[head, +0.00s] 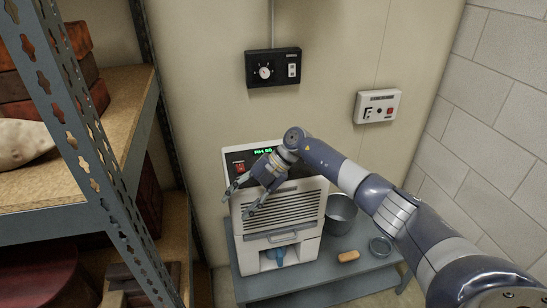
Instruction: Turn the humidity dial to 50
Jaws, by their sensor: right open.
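A white machine with a louvred front (282,215) stands on a low grey table. Its dark top panel has a green display (263,151) that seems to read RH 50, though the digits are small, and a red switch (240,168). My right gripper (239,204) is open and empty in front of the machine's upper left, its fingers pointing down and left. The gripper and wrist cover part of the panel; any dial there is hidden. A black wall box (285,67) above carries a round white-faced dial (264,72); its setting is too small to read. My left gripper is out of view.
A white wall box (377,106) with a red button is on the right. The grey table (310,277) holds a metal pot (341,214), a small round dish (381,247) and a tan block (348,256). A metal shelf (107,192) stands close on the left.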

